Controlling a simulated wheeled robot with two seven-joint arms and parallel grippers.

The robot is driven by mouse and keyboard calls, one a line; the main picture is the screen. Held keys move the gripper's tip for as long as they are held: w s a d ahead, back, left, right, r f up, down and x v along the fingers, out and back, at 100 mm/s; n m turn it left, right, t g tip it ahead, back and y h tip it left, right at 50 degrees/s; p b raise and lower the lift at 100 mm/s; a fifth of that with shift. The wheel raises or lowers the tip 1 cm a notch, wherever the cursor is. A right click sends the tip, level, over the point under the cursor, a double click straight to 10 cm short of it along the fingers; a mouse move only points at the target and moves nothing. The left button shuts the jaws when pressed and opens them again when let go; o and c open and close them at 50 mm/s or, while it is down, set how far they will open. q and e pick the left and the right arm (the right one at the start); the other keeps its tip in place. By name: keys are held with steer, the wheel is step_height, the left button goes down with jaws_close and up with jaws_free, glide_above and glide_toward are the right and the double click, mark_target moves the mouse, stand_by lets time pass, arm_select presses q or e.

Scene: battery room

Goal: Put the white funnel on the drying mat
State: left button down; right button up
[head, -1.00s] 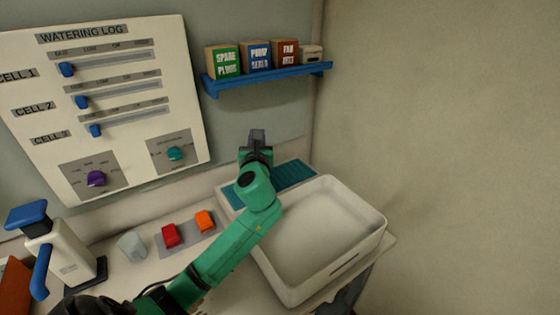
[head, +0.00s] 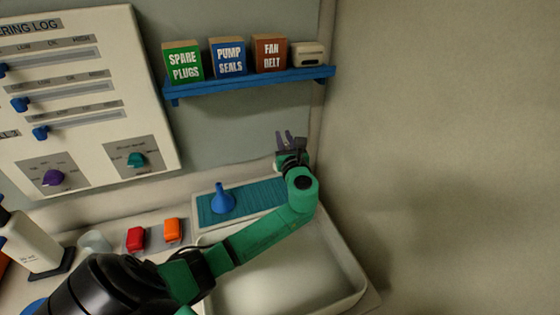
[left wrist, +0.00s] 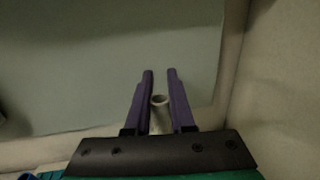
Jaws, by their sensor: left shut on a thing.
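My left gripper (head: 287,140) is above and behind the right part of the teal drying mat (head: 268,194) in the head view, fingers pointing toward the wall. In the left wrist view its two purple fingers (left wrist: 160,90) are shut on a pale tube with a round open end, which looks like the spout of the white funnel (left wrist: 159,106). The rest of the funnel is hidden, and the head view does not show it clearly. A blue funnel (head: 221,203) stands spout up on the left part of the mat. My right gripper is not in view.
A white basin (head: 345,270) lies in front of the mat, below my left arm. A blue shelf (head: 250,84) with several small boxes hangs above. Red (head: 136,239) and orange (head: 172,230) switches are left of the basin. The mat right of the blue funnel looks clear.

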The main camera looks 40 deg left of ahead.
arm_select(q)
steer(key=f, duration=0.9)
steer(key=shift+w+d, duration=0.15)
steer(key=shift+w, duration=0.2)
steer(key=shift+f, duration=0.45)
steer(key=c, duration=0.8)
jaws_free()
steer(key=shift+r, duration=0.1)
steer(key=shift+c, duration=0.2)
steer(key=shift+o, duration=0.4)
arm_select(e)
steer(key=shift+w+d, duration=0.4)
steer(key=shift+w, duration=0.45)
arm_select(q)
steer(key=shift+r, duration=0.15)
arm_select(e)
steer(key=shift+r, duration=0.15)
